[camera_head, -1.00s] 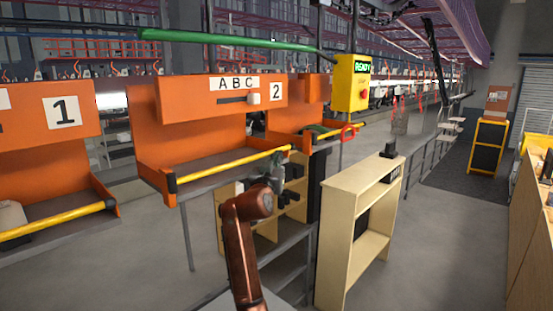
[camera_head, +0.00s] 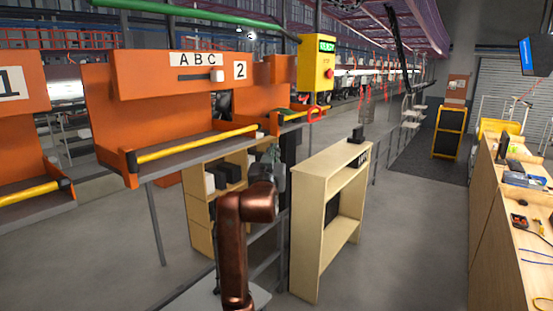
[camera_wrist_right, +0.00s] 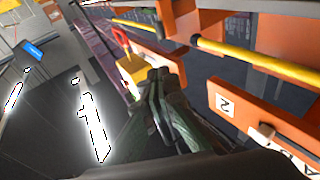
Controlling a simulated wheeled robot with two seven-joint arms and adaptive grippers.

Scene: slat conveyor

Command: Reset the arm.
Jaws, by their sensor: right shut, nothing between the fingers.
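My right arm (camera_head: 235,240), copper-brown, rises from the bottom of the head view and bends at a rounded joint. My right gripper (camera_head: 268,158) is dark and small beyond that joint, in front of a wooden shelf unit. In the right wrist view the gripper's two dark fingers (camera_wrist_right: 158,78) lie together, with nothing between them. My left gripper is in neither view.
An orange station (camera_head: 160,85) with "ABC" and "2" signs and a yellow bar (camera_head: 190,146) stands left of the arm. A yellow control box (camera_head: 317,62) reads READY. A wooden shelf (camera_head: 325,215) stands right of the arm. A bench (camera_head: 510,220) lines the right, beyond open floor (camera_head: 410,235).

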